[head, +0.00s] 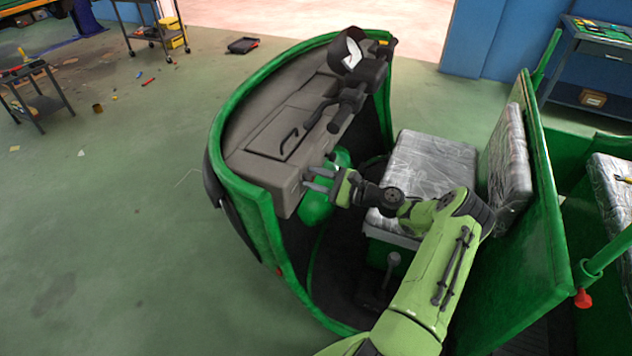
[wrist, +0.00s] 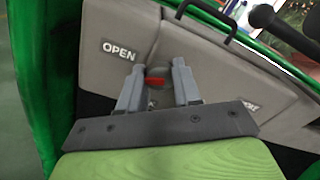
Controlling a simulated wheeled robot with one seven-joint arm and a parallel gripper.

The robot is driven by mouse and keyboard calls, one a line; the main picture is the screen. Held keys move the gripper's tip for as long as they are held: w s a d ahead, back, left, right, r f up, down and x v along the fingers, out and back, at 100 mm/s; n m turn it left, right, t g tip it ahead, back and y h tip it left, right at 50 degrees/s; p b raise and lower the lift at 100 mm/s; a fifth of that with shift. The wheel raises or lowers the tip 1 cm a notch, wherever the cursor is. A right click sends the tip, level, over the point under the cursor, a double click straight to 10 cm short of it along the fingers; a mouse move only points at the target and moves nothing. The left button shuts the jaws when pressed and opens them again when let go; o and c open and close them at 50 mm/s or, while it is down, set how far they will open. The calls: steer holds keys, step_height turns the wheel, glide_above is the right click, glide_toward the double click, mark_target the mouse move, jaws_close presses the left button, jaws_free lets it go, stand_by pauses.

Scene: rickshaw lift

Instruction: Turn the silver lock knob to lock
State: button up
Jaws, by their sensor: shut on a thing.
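My gripper (head: 306,178) reaches the near end of the grey dashboard panel (head: 262,168) in the head view. In the wrist view, my gripper (wrist: 158,69) has its two fingers on either side of the small lock knob (wrist: 157,72), shut on it. The knob is partly hidden and small, with a red mark (wrist: 154,82) showing below it. An OPEN label (wrist: 120,50) sits to the left of the fingers. A second label (wrist: 250,106), partly hidden and ending in "SE", sits to the right. The knob cannot be made out in the head view.
A dark handle (head: 288,138) stands out from the dashboard, and the handlebar (head: 350,98) rises beyond it. The green front shell (head: 232,105) curves around the panel. A plastic-wrapped seat (head: 435,160) is right of my gripper. A floor lever (head: 392,268) stands below.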

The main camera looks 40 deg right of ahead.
steer(key=n+b, duration=0.1)
steer(key=n, duration=0.1)
steer(key=n+b, duration=0.1)
steer(key=shift+f+n, duration=0.2)
steer(key=shift+n, duration=0.2)
steer(key=n+b, duration=0.2)
steer(key=n, duration=0.1)
steer(key=n+b, duration=0.2)
steer(key=n, duration=0.2)
steer(key=shift+f+b, duration=0.15)
steer(key=shift+b, duration=0.25)
steer(key=shift+n+b, duration=1.15)
steer(key=shift+n, duration=0.45)
steer(key=o, duration=1.1)
steer(key=shift+c, duration=0.2)
steer(key=p+v, duration=0.2)
steer(key=v, duration=1.3)
steer(key=shift+s+d, duration=0.2)
steer(key=shift+s, duration=0.15)
